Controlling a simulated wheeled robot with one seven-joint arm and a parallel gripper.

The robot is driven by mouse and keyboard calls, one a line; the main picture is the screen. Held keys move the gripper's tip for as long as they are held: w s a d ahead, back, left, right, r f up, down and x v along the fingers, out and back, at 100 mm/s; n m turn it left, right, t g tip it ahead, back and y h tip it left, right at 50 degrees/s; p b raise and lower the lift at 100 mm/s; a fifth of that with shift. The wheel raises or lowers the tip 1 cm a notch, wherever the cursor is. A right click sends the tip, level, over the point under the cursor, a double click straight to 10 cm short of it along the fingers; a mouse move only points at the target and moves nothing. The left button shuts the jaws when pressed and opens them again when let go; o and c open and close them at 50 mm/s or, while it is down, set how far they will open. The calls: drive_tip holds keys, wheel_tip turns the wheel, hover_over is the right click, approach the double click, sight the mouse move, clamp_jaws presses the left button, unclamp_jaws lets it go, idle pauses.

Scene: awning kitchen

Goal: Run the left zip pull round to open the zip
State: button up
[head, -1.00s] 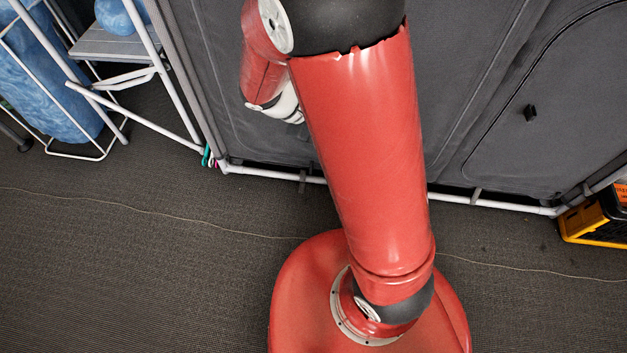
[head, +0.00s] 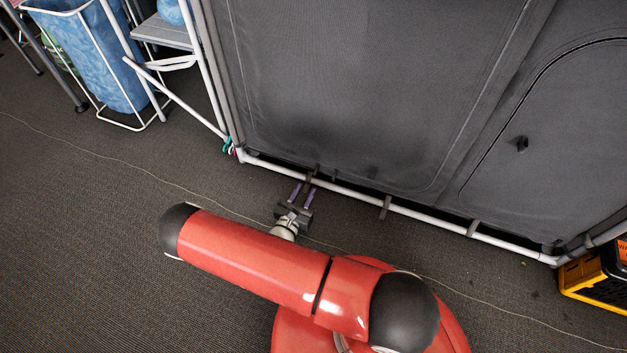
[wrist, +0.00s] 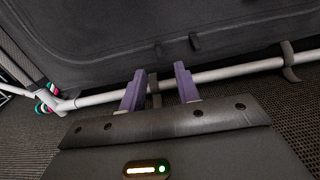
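The grey fabric cupboard has a left door panel (head: 350,80) with a rounded seam, seen in the head view and above my gripper in the wrist view (wrist: 110,30). Small dark tabs (wrist: 195,42) sit low on the fabric there; I cannot tell whether one is the left zip pull. The right door has a dark pull (head: 522,143) on its face. My gripper (head: 309,186) is low by the bottom rail, its purple fingers pointing at the cupboard. In the wrist view the fingers (wrist: 160,74) are apart with nothing clearly held between them.
A white bottom rail (head: 400,208) runs along the cupboard's base, with dark straps round it. A white folding frame (head: 175,95) and blue bag (head: 105,60) stand left. A black and yellow crate (head: 595,280) is at the right. Carpet at lower left is clear.

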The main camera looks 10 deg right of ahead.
sight(316, 171)
drive_tip(key=b+x, duration=0.1)
drive_tip(key=x, duration=0.6)
drive_tip(key=shift+w+d+f, duration=0.15)
drive_tip(key=shift+w, duration=0.2)
clamp_jaws()
